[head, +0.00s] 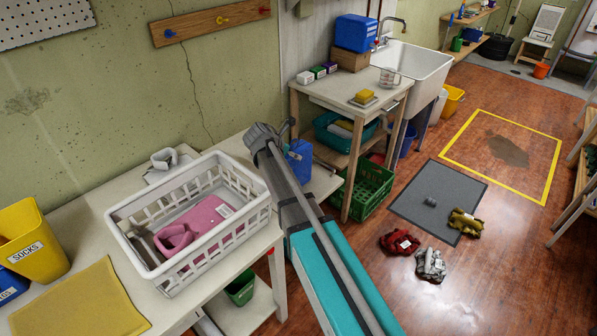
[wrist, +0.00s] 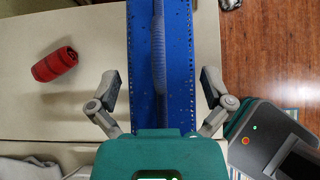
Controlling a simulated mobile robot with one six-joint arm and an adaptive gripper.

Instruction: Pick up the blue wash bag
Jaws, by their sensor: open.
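A blue object, which looks like the blue wash bag (head: 299,160), stands at the right end of the near table, partly hidden behind my arm. It has a small white label in the head view. In the wrist view the blue thing (wrist: 176,45) fills the middle as a long strip, with rows of small holes along its edges and a ribbed blue-grey handle or cord along its centre. My gripper (wrist: 161,86) is open, with one finger on each side of the blue thing. I cannot tell how far above it the fingers are. My gripper's end is mostly hidden in the head view.
A white basket (head: 215,232) with a pink item stands left of my arm. A red cylinder (wrist: 54,64) lies on the cream tabletop (wrist: 60,115). A green crate (head: 366,188) stands on the floor beyond. The wooden floor (wrist: 270,45) lies past the table's edge.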

